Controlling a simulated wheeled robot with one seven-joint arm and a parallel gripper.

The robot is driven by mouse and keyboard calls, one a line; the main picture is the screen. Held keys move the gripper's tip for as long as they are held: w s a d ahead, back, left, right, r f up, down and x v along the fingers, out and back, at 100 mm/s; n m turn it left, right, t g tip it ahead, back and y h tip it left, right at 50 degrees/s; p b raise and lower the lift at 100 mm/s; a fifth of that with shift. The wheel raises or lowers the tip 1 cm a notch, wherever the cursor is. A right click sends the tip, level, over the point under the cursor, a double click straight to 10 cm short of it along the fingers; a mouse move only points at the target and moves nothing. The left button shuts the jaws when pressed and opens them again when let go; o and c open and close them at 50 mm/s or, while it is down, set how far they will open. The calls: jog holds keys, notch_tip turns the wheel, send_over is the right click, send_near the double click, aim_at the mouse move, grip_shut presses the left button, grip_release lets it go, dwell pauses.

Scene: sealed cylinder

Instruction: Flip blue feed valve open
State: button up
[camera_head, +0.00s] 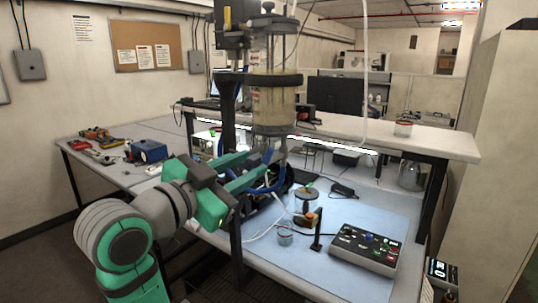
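A clear sealed cylinder (273,103) stands upright in a dark frame above the bench. Blue parts (281,181) curve below it, beside the ends of my gripper. I cannot make out which of them is the feed valve handle or how it is turned. My gripper (262,165) has teal fingers reaching right to just under the cylinder. The two fingers show apart, with a gap between them. Their tips overlap the blue parts in the picture, and I cannot tell whether they touch.
A control box (364,249) with buttons, a small glass jar (285,236) and a clear vessel (304,203) stand on the blue mat (335,278) to the right. A dark frame post rises close to my arm. Tools lie on the left bench.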

aim_at(267, 155)
jog(key=x, duration=0.8)
grip_shut()
